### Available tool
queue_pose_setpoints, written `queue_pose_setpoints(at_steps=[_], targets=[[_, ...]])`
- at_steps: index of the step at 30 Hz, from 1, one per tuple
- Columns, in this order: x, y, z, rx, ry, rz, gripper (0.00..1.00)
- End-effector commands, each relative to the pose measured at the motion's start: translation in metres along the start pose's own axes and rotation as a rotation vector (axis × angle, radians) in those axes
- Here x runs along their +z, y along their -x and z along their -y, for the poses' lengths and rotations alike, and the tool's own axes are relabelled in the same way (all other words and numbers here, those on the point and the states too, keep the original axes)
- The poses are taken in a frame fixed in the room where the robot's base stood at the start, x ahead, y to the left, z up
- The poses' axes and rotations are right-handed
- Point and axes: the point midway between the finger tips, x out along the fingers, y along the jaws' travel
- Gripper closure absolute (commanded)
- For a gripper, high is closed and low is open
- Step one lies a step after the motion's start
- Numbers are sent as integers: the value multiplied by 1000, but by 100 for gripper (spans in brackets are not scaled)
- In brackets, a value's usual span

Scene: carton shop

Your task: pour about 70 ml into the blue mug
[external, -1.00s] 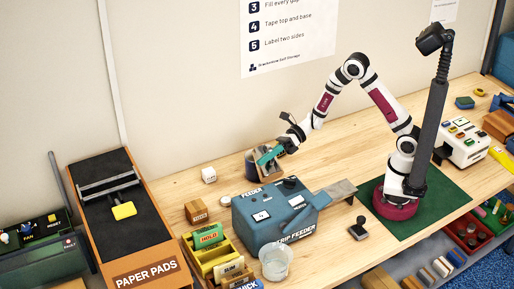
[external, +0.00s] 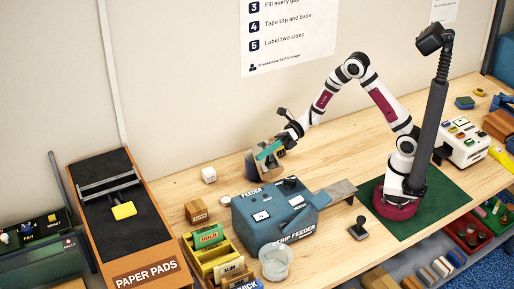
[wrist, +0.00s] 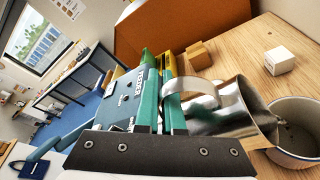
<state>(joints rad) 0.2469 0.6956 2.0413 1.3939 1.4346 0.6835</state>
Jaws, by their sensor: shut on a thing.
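A shiny metal pitcher (wrist: 222,108) is tilted in the wrist view, its mouth at the near rim of a mug. My gripper (wrist: 163,100) has its teal fingers shut on the pitcher's handle. The mug (wrist: 292,158) has a pale inside and a dark blue rim, and is cut off by the right edge. In the external view the dark blue mug (external: 250,165) stands upright on the bench, left of the tilted pitcher (external: 266,168) and partly hidden by it.

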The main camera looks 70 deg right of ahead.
Motion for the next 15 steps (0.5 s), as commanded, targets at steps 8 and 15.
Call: queue_pose_setpoints(at_steps=[8, 15], targets=[[2, 1, 0, 5, -12, 2, 100], [4, 1, 0, 9, -24, 4, 100]])
